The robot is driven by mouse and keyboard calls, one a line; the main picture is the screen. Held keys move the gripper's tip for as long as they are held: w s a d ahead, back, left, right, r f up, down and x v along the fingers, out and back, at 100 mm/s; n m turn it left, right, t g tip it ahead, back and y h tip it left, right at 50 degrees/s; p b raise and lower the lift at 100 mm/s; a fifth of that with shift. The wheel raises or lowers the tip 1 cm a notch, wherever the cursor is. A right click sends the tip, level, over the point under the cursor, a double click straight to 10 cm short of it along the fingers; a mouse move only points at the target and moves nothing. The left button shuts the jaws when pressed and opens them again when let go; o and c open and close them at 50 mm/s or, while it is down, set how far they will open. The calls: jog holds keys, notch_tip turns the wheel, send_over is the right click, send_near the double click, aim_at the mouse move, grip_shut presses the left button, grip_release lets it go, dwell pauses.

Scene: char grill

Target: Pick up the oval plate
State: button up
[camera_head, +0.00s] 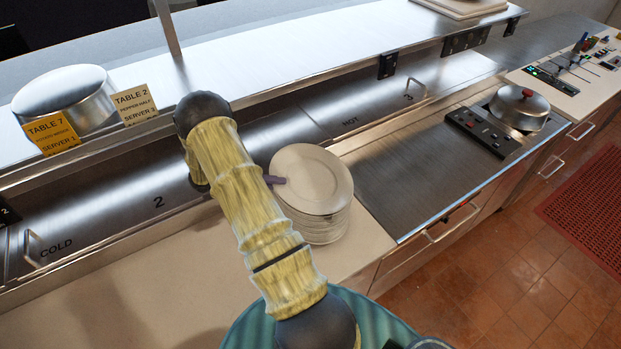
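A stack of several pale plates (318,186) stands on the counter, just right of my arm. The top plate looks oval and lies flat; the arm hides a little of the stack's left side. My gripper (275,180) is mostly hidden behind my yellow arm. Only a small dark purple part of it shows, at the left rim of the top plate. I cannot tell whether it touches the rim or whether the fingers are open or shut.
A raised steel shelf (300,50) runs behind the counter, with a metal pot (66,98) and order tickets (135,104) on it. A steel cooktop (430,170) lies right of the stack, with a lidded pot (519,107) beyond. The pale counter (110,300) at front left is clear.

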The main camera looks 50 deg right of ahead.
grip_shut()
dwell(1.4)
jog(key=shift+r, duration=0.15)
jog(key=shift+w+r, duration=0.1)
jog(key=shift+r, duration=0.1)
notch_tip(320, 180, up, 10)
jog(key=b, duration=0.3)
jog(key=shift+f+b, duration=0.25)
jog(key=shift+b, duration=0.1)
dwell(0.6)
